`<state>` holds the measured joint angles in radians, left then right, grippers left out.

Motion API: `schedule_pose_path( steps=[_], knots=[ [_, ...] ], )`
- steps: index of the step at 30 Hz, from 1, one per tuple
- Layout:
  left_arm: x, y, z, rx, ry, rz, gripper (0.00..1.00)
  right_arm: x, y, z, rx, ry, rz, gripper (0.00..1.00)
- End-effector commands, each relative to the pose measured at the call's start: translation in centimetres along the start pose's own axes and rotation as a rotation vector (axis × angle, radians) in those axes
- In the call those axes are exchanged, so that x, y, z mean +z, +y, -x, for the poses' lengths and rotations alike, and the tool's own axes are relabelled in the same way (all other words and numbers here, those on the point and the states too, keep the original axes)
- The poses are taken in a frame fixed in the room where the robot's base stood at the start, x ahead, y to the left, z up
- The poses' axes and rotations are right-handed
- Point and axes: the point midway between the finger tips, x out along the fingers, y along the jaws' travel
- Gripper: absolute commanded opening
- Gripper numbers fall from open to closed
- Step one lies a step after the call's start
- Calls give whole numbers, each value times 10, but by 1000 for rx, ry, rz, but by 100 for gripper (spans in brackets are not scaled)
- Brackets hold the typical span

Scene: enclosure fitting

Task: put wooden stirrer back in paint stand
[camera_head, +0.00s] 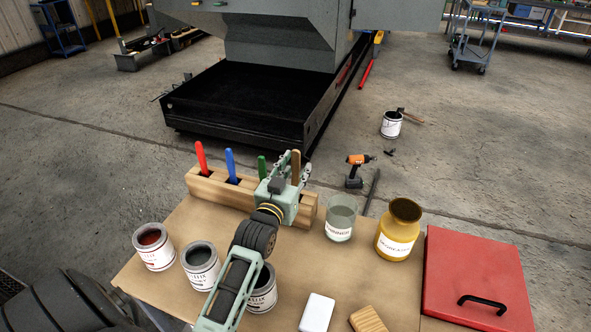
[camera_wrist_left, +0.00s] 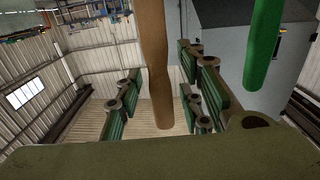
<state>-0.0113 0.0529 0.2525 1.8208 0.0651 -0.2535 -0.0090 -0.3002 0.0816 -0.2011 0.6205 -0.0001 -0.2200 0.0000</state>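The paint stand is a long wooden block (camera_head: 220,189) on the table's back edge. The brown wooden stirrer (camera_head: 296,160) stands upright near its right end; its lower part is hidden behind my left gripper (camera_head: 293,174). In the left wrist view, the stirrer (camera_wrist_left: 155,60) passes between the finger pads of my left gripper (camera_wrist_left: 165,95), with gaps on both sides. That gripper looks open. A red handle (camera_head: 201,156), a blue handle (camera_head: 231,166) and a green handle (camera_head: 262,167) stand in the block. My right gripper is not in view.
Paint cans (camera_head: 153,246) stand front left, partly behind my left arm. A glass jar (camera_head: 340,218) and a yellow jar (camera_head: 398,230) stand right of the block. A red case (camera_head: 475,270), white box (camera_head: 316,313) and wooden brush (camera_head: 368,319) lie nearby.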

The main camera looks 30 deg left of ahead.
Motion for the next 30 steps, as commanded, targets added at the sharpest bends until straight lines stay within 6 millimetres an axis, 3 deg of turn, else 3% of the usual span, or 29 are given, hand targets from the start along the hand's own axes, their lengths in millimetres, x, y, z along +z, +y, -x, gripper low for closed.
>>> schedule_pose_path(
  steps=[9, 21, 30],
  knots=[
    [-5, 0, 0, 0, 1, 0, 36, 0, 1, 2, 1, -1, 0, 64],
    [-1, 0, 62, 0, -1, 0, 36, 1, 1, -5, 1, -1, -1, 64],
    [-3, 0, 75, 0, 1, 0, 36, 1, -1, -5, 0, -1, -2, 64]
  ],
)
